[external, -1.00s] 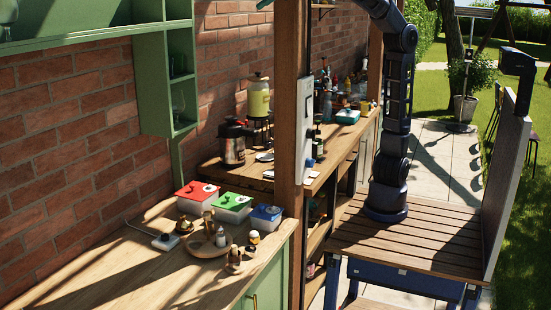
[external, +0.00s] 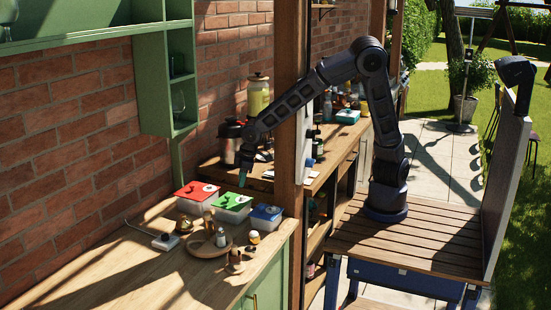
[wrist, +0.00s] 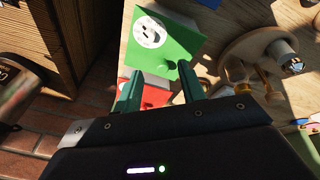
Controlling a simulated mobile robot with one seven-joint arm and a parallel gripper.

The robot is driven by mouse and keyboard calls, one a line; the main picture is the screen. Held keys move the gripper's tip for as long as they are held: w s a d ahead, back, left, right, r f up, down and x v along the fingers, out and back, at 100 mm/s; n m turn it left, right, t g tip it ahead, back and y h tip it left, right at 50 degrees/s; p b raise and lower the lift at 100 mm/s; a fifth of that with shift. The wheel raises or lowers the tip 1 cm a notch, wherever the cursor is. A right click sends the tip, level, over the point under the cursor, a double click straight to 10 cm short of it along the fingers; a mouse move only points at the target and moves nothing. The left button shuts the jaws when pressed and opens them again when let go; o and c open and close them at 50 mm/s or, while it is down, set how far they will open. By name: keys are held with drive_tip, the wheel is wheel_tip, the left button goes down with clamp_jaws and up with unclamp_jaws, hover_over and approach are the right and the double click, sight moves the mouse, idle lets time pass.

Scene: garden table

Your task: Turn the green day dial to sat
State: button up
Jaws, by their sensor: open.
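The green-lidded box (external: 234,201) stands on the wooden counter between the red-lidded box (external: 197,191) and the blue-lidded box (external: 266,213). Its round pale day dial is small in the external view and shows clearly on the green lid (wrist: 178,50) in the wrist view, as a disc (wrist: 150,32) with marks too small to read. My gripper (external: 242,182) hangs fingers down above the green box. In the wrist view my gripper (wrist: 160,82) is open, its two green fingers apart with nothing between them. The dial lies beyond the fingertips, apart from them.
A round wooden board (external: 196,248) with shakers and small jars stands in front of the boxes. The counter's front left is clear.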

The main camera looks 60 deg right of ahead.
drive_tip(key=m, duration=0.2)
hover_over(245, 200)
drive_tip(key=s+d, duration=0.2)
drive_tip(key=x, duration=0.3)
drive_tip(key=shift+s+a+f, duration=0.15)
drive_tip(key=shift+s+a, duration=0.05)
drive_tip(key=shift+s+d+m, duration=0.3)
drive_tip(key=shift+d, duration=0.1)
drive_tip(key=shift+s+a+r+m+t, duration=0.7)
drive_tip(key=shift+r+m, duration=0.4)
drive_tip(key=shift+r, duration=1.3)
drive_tip(key=shift+y, duration=0.3)
drive_tip(key=shift+s+x, duration=0.15)
drive_tip(key=shift+x, duration=2.5)
drive_tip(key=shift+s+x, duration=0.1)
drive_tip(key=shift+x, duration=2.6)
drive_tip(key=shift+a+f, duration=0.1)
drive_tip(key=shift+a, duration=0.1)
drive_tip(key=shift+c, duration=0.2)
clamp_jaws()
